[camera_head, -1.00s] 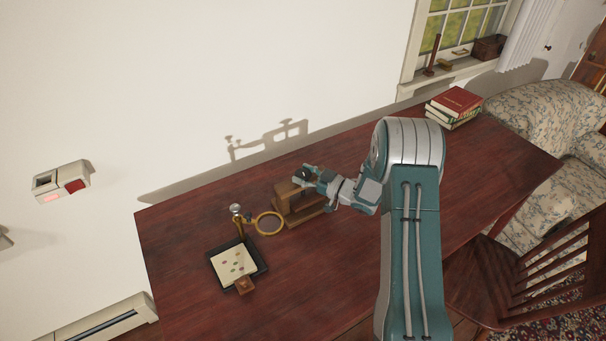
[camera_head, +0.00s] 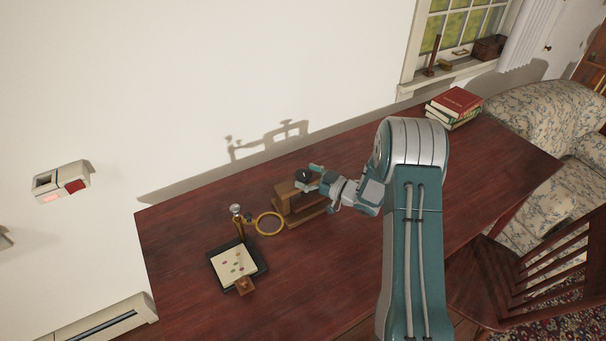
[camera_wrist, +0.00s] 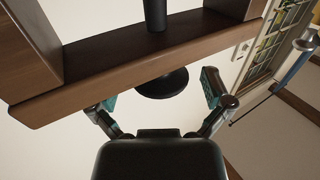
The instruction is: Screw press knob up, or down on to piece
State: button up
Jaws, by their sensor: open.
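The wooden press (camera_head: 287,207) stands on the desk, left of my gripper. Its round black knob (camera_head: 303,175) is at the top of the press. In the wrist view the knob (camera_wrist: 163,83) sits on a black screw (camera_wrist: 155,15) that runs through the wooden crossbar (camera_wrist: 140,72). My gripper (camera_head: 315,178) is beside the knob on its right. In the wrist view my open gripper (camera_wrist: 160,98) has one finger on each side of the knob, with gaps and no visible contact. The piece under the press cannot be made out.
A magnifier on a stand (camera_head: 269,224) is close to the left of the press. A dark tray (camera_head: 262,269) with a light sheet of small coloured pieces lies further left. Books (camera_head: 454,106) are at the far right. The desk front (camera_head: 330,270) is clear.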

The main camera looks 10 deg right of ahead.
jog(key=v, duration=1.1)
jog(key=shift+d, duration=0.15)
